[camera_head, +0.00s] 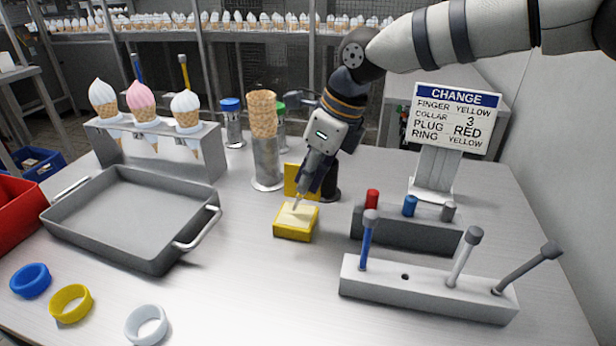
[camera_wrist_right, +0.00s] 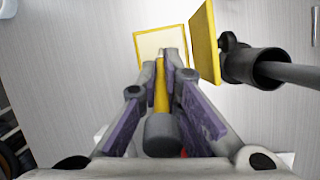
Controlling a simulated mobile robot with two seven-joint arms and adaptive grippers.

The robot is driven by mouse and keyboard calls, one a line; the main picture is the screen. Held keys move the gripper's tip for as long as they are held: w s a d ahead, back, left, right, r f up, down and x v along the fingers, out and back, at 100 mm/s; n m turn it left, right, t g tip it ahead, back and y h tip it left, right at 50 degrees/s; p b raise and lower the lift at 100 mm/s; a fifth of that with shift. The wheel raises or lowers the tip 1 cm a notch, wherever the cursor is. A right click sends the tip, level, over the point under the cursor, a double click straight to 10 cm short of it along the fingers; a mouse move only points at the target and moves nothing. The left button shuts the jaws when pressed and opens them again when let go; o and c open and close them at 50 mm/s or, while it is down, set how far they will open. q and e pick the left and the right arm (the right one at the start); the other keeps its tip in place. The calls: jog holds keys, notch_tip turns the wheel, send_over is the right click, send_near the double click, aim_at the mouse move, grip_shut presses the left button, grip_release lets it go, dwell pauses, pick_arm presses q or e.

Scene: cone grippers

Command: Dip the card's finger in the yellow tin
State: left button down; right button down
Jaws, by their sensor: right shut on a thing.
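The card (camera_head: 455,118) reads CHANGE, finger yellow, collar 3, plug red, ring yellow. The yellow tin (camera_head: 295,232) stands open at the table's middle, its lid (camera_head: 300,180) upright at the back; tin (camera_wrist_right: 146,42) and lid (camera_wrist_right: 205,45) show in the wrist view. My right gripper (camera_head: 305,192) is over the tin, pointing down. In the wrist view the right gripper (camera_wrist_right: 162,66) is shut on a yellow finger (camera_wrist_right: 161,92) with a grey knob (camera_wrist_right: 162,135). Its tip is over the tin's pale inside; I cannot tell whether it touches. My left gripper is out of view.
A white rack (camera_head: 430,290) holds blue, white and grey fingers and has an empty hole. A dark block (camera_head: 405,232) holds plugs. A grey pan (camera_head: 130,215), cone stand (camera_head: 160,150), cone holder (camera_head: 267,165) and loose rings (camera_head: 70,303) stand left. The front middle is clear.

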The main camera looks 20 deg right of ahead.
jog(key=shift+f, duration=0.55)
dwell(0.4)
jog(key=shift+f, duration=0.15)
dwell(0.8)
